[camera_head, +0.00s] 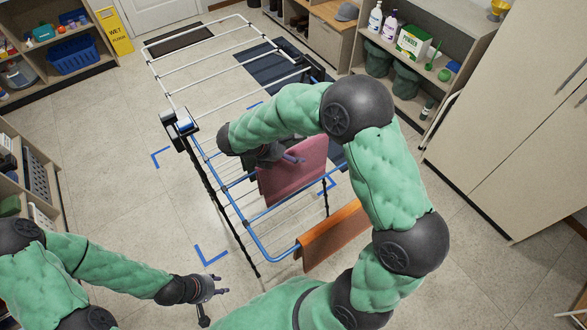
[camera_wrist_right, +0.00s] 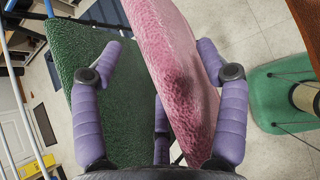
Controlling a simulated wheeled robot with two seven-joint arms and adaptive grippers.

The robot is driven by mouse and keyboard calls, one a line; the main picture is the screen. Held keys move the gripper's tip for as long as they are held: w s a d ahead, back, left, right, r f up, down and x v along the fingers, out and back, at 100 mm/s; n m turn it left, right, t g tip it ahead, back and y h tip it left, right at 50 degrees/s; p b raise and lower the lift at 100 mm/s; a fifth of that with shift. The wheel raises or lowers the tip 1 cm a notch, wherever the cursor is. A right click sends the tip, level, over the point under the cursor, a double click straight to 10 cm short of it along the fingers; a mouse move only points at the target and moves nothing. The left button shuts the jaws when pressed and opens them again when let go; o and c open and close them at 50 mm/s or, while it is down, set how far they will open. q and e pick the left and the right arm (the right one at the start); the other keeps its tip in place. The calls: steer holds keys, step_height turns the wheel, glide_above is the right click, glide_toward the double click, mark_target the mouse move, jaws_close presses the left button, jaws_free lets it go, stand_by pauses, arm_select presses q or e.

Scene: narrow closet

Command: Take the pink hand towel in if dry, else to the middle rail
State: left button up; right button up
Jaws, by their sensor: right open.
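The pink hand towel (camera_head: 298,170) hangs on the blue part of a folding drying rack (camera_head: 262,248). In the right wrist view, the pink towel (camera_wrist_right: 172,60) has a darker patch on its face. My right gripper (camera_head: 280,157) is at the towel, partly hidden by my arm. Its purple fingers (camera_wrist_right: 165,75) are open, with the towel between them. A dark green towel (camera_wrist_right: 92,85) hangs beside it in that view. My left gripper (camera_head: 212,287) is low at the lower left, apart from the rack, with its fingers apart and empty.
An orange towel (camera_head: 335,236) hangs at the rack's near end. White rails (camera_head: 205,62) extend toward the door. Shelves line the left, and a shelf with bottles (camera_head: 375,18) and a tall cabinet (camera_head: 510,120) stand right. Blue corner marks (camera_head: 210,256) lie on the floor.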

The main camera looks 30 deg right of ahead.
steer(key=shift+d+f, duration=0.15)
jaws_close()
